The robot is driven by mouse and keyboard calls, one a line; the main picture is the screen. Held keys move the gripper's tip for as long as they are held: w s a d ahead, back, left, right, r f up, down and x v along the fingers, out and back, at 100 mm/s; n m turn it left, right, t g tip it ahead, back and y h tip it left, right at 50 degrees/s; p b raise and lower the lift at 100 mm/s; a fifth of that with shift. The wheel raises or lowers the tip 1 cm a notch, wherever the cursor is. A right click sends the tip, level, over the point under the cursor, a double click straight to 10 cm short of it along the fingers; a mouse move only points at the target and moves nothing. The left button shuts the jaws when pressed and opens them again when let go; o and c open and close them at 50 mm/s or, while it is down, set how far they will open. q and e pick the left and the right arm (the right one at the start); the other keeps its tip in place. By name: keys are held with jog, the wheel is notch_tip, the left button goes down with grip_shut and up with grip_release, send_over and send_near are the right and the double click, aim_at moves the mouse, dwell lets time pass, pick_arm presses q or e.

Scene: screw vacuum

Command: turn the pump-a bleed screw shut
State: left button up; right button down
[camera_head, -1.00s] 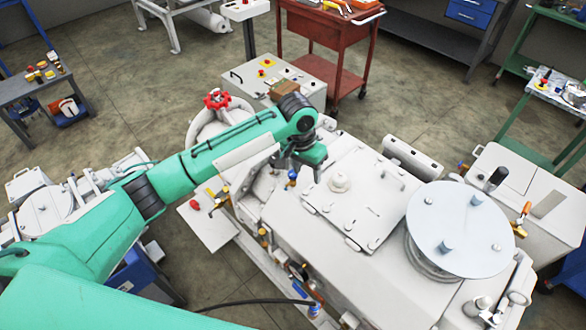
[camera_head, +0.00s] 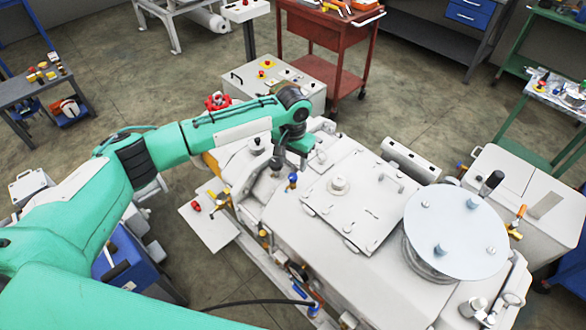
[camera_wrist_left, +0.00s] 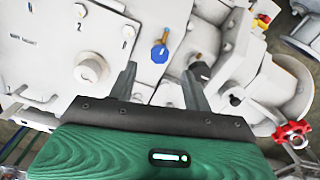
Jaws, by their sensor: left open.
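I cannot tell from any label which of these is the pump-a bleed screw. My right gripper is out of view.
A white round knob (camera_wrist_left: 91,69) stands on the machine's lid left of the fingers. A red handwheel (camera_wrist_left: 293,132) is at the right. A large round plate (camera_head: 460,230) rises from the machine. A red cart (camera_head: 325,45) stands behind on the open floor.

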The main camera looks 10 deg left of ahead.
aim_at(293, 176)
pick_arm(q)
notch_tip(293, 176, down, 6)
jog(key=shift+r+p, duration=0.1)
jog(key=shift+p, duration=0.45)
jog(key=c, duration=1)
